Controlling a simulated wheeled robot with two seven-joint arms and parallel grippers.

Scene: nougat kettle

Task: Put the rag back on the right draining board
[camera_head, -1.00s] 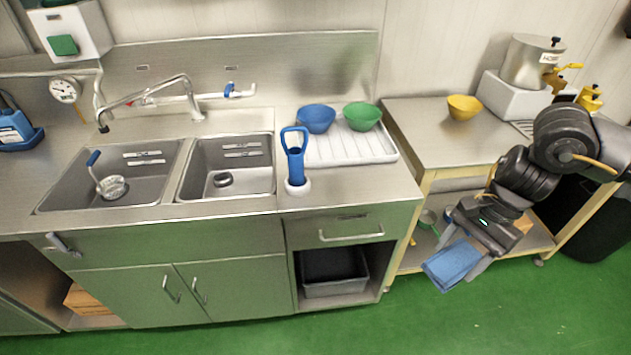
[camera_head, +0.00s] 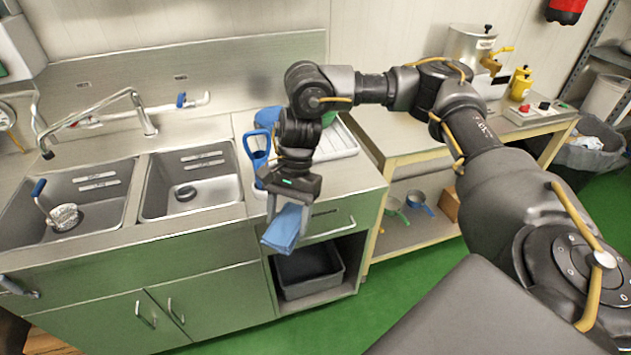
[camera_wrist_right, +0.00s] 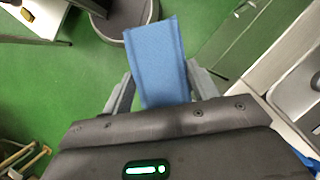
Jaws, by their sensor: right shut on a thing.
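The rag (camera_head: 284,228) is a folded blue cloth. My right gripper (camera_head: 287,206) is shut on it and holds it in front of the counter's front edge, near the drawer. The rag also shows in the right wrist view (camera_wrist_right: 156,62), between the two fingers of the gripper (camera_wrist_right: 160,88), with green floor behind it. The right draining board (camera_head: 340,143) is the white ribbed board at the right end of the sink counter, partly hidden behind my right arm. My left gripper is not in view.
Blue and green bowls at the board are mostly hidden by my arm. A steel side table (camera_head: 385,128) stands to the right. A dark bin (camera_head: 308,270) sits under the drawer.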

